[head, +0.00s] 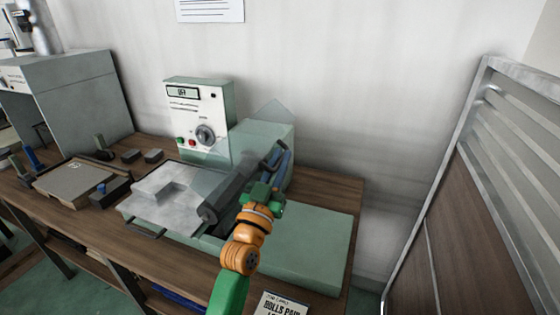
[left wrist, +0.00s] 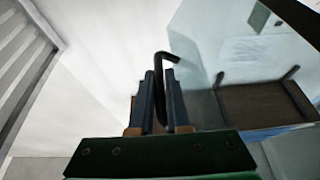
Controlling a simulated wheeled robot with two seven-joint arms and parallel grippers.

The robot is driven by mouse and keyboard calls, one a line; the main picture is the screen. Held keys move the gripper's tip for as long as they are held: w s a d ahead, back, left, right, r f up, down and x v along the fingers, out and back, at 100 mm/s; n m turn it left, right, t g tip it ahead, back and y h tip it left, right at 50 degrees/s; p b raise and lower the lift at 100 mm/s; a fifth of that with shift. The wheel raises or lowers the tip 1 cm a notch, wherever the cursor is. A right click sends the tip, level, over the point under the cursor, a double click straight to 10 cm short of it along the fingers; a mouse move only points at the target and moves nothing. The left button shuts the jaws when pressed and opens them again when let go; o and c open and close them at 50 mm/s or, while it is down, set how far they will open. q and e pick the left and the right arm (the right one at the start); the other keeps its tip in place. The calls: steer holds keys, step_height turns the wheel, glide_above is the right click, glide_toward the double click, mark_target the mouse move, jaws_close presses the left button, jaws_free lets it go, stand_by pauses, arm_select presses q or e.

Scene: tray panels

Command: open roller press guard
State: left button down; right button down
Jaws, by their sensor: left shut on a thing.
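The roller press (head: 262,140) stands on the bench, a pale green machine with a dark grey roller (head: 228,192) across its bed. My left gripper (head: 281,160) is at the right end of the press, its blue fingers beside the green housing. In the left wrist view, the fingers (left wrist: 164,100) are shut on a dark bent rod (left wrist: 161,72), which looks like the guard's handle. The rod's hooked end sticks out beyond the fingertips. The guard's own outline is hard to make out, and I cannot tell how far it is open. My right gripper is out of view.
A control box (head: 199,115) with a dial and display stands behind the press. A metal tray panel (head: 160,203) lies left of the roller. A flat green surface (head: 315,238) lies at right. A slatted partition (head: 440,195) stands farther right.

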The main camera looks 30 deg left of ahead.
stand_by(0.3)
arm_select(q)
steer(key=n+p, duration=0.1)
steer(key=a+r+n+y+p, duration=0.1)
steer(key=a+r+n+p, duration=0.1)
steer(key=shift+s+n+g+y+p, duration=0.25)
steer(key=shift+n+g+y+p, duration=0.15)
steer(key=shift+f, duration=0.1)
steer(key=c, duration=1.2)
jaws_free()
steer(key=shift+o, duration=0.2)
steer(key=shift+d+f, duration=0.1)
steer(key=b+v, duration=0.2)
steer(key=v, duration=0.5)
